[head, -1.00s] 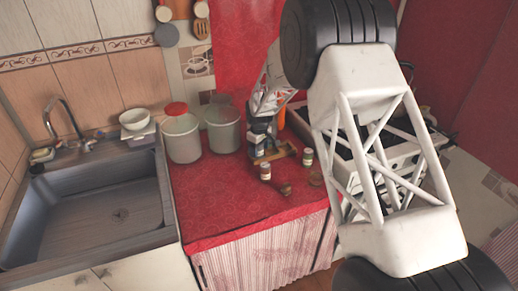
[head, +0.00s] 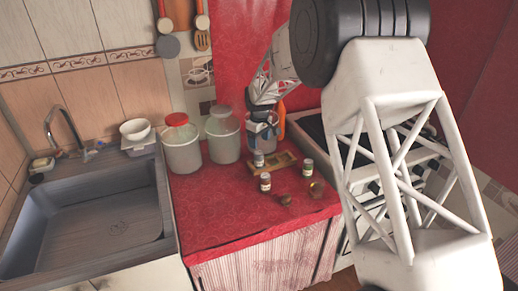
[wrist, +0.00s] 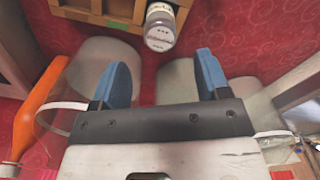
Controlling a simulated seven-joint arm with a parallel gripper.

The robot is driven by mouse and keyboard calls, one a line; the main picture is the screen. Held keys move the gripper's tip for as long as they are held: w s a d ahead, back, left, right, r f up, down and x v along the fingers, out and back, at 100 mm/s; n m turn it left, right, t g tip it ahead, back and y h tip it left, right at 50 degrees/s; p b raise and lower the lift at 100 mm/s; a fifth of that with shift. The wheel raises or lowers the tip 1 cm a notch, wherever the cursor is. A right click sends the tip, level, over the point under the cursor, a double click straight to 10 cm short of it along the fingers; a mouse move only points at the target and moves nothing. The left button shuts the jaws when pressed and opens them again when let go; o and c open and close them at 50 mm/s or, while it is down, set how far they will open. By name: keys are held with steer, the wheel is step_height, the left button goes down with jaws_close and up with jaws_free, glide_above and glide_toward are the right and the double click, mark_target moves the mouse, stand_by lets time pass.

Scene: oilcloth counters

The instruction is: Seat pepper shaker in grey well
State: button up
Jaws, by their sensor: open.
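A small shaker (head: 258,158) with a pale label and dark lid stands at the left end of the wooden rack (head: 286,161) in the head view. In the wrist view this shaker (wrist: 160,27) is at the rack's (wrist: 88,12) edge, and I cannot tell whether its base is in a well. Two similar shakers stand apart, one in front (head: 265,182) and one at the right (head: 308,168). I cannot tell which holds pepper, and no grey well is clear. My gripper (head: 262,138) is behind the shaker. Its blue fingers (wrist: 160,80) are open and empty.
Two large jars (head: 182,148) (head: 223,138) stand left of my gripper. An orange item (head: 282,120) is close at its right. Small brown objects (head: 285,200) (head: 316,189) lie at the front right. The red counter (head: 210,205) is clear at the front left.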

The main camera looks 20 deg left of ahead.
steer(key=shift+r, duration=1.2)
steer(key=shift+d, duration=0.1)
steer(key=shift+d+r, duration=0.2)
steer(key=shift+r, duration=0.05)
steer(key=s+d+r+m, duration=0.2)
steer(key=s+d+r, duration=0.35)
steer(key=d, duration=0.55)
steer(key=s+d+r+m+t, duration=0.1)
steer(key=s+d+r+m, duration=0.25)
steer(key=d+r, duration=0.55)
steer(key=s+d+r+m, duration=0.2)
steer(key=s+d+r, duration=0.3)
steer(key=d, duration=0.7)
steer(key=s+d+r+m+t, duration=0.1)
steer(key=s+d+m, duration=0.1)
steer(key=s+d, duration=0.55)
steer(key=s+d+r+m, duration=0.2)
steer(key=s+d, duration=0.5)
steer(key=s, duration=0.2)
steer(key=s+d+f+m, duration=0.1)
steer(key=s+d+f, duration=0.1)
steer(key=s, duration=0.6)
steer(key=s+d+f+m, duration=0.2)
steer(key=s+d, duration=0.3)
steer(key=s, duration=0.4)
steer(key=shift+d+f+t, duration=0.25)
steer(key=shift+t, duration=0.05)
